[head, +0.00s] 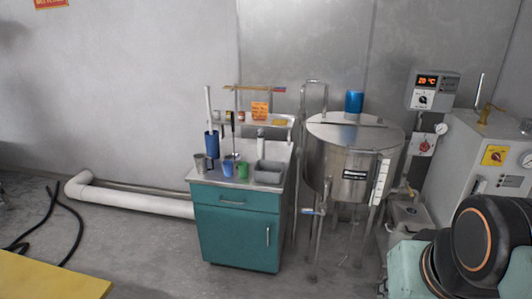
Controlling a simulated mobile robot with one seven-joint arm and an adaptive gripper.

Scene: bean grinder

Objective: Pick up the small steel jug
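A small steel jug (200,163), a grey metal vessel, stands upright at the left end of the worktop on a teal cabinet (238,232). It is small in the head view, and I cannot make out a handle or spout. A blue cup (227,168) and a green cup (242,170) stand to its right. A tall blue cylinder (212,145) stands close behind it on the right. My gripper is out of view; a black and teal part of my arm shows at the lower right, well away from the jug.
A grey bin (268,172) sits on the worktop's right side, below a shelf. A large steel tank (350,160) stands right of the cabinet. A white pipe (130,199) runs along the wall. A yellow surface (50,280) fills the lower left corner. Floor before the cabinet looks clear.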

